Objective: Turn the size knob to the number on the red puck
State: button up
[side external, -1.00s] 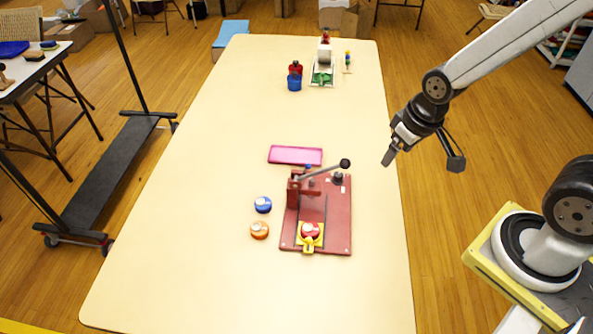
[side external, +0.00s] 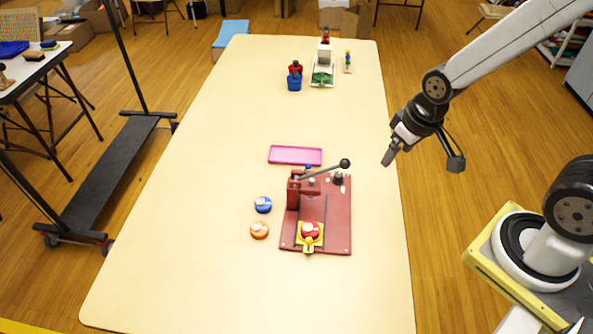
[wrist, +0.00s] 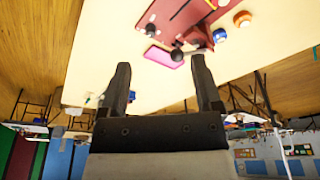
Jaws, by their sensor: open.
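A red press (side external: 341,222) stands on the table, with a lever ending in a black ball (side external: 345,164). A small dark knob (side external: 338,180) sits at the back right of its base; its markings are too small to read. It seems to show in the wrist view as well (wrist: 150,30). The red puck (side external: 310,230) lies in a yellow holder (side external: 308,249) at the front of the press; its number is not legible. My gripper (side external: 422,160) hangs past the table's right edge, right of the press, open and empty. In the wrist view, my gripper (wrist: 161,65) has its fingers wide apart.
A blue puck (side external: 263,205) and an orange puck (side external: 259,230) lie left of the press. A pink tray (side external: 295,155) lies behind it. Blue and red containers (side external: 294,83) and a green-and-white device (side external: 322,77) stand at the far end. The table's middle is clear.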

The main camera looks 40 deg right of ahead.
dwell(0.4)
jog(key=shift+c, duration=0.4)
jog(key=m+g, duration=0.3)
jog(key=m, duration=1.6)
send_over(339, 174)
notch_tip(339, 174, down, 16)
jog(key=shift+r, duration=0.15)
jog(key=shift+w+d+f+m, duration=0.1)
jog(key=shift+w+f+m, duration=0.1)
jog(key=shift+f+m, duration=0.45)
jog(key=shift+s+f, duration=0.1)
jog(key=shift+f, duration=3.7)
